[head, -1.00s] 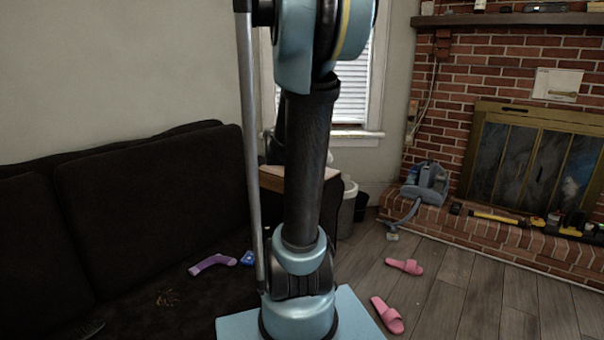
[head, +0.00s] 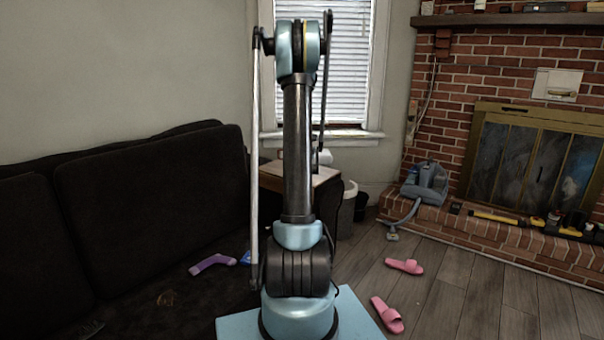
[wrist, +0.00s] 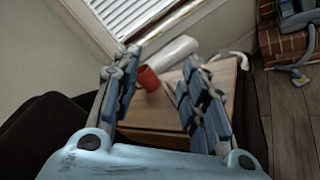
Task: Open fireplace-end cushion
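The dark sofa stands at the left in the head view. Its back cushion at the fireplace end (head: 155,215) leans upright against the sofa back, and the dark seat (head: 175,290) lies in front of it, partly hidden by my arm. In the wrist view, my gripper (wrist: 162,62) is open, with its two blue-padded fingers apart and nothing between them. It faces a wooden-topped side table (wrist: 160,118) beyond the sofa's end. Dark fabric shows at the lower left of the wrist view. I cannot make out my gripper in the head view.
A purple sock-shaped thing (head: 212,263) and a blue item (head: 246,258) lie on the seat. A red cup (wrist: 148,78) and white roll (wrist: 172,54) are at the side table. Pink slippers (head: 405,266) lie on the floor before the brick hearth (head: 450,225).

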